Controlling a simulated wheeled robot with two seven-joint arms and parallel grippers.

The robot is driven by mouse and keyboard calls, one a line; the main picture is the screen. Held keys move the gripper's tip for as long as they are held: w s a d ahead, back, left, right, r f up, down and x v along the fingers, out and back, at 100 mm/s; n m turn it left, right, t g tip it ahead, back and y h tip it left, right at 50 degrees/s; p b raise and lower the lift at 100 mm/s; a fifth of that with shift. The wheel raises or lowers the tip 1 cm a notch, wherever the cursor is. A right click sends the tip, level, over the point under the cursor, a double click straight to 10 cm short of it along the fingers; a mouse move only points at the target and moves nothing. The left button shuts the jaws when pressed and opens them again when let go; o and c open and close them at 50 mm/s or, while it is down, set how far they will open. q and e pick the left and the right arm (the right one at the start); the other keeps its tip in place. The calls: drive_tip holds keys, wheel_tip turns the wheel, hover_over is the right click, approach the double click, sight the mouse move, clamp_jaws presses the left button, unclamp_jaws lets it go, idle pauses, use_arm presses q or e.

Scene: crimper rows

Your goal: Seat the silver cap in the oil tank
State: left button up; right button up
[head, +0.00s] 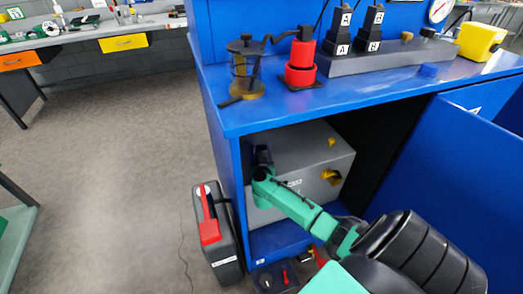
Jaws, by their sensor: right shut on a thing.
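The grey box-shaped tank (305,142), which looks like the oil tank, sits inside the open blue cabinet, with yellow fittings on its top and front. My right gripper (262,157) is at the tank's upper left edge, its arm coming in from the lower right. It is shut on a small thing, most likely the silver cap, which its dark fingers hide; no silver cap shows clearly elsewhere. I cannot tell whether the held thing touches the tank. The tank's opening does not show clearly. My left gripper is not in view.
The blue cabinet top (300,103) above my gripper carries a glass oil vessel (246,66), a red tool (300,64) and black labelled units. An open blue door (450,165) stands at right. A dark case (218,232) with a red handle stands left; floor beyond is clear.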

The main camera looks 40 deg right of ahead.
drive_tip(key=shift+f, duration=0.4)
drive_tip(key=o, duration=1.4)
drive_tip(key=shift+c, duration=0.2)
drive_tip(key=shift+s+a, duration=0.25)
drive_tip(key=shift+a, duration=0.05)
drive_tip(key=p+v, duration=0.3)
drive_tip(key=v, duration=1)
drive_tip(key=shift+s+a, duration=0.2)
drive_tip(key=shift+s, duration=0.2)
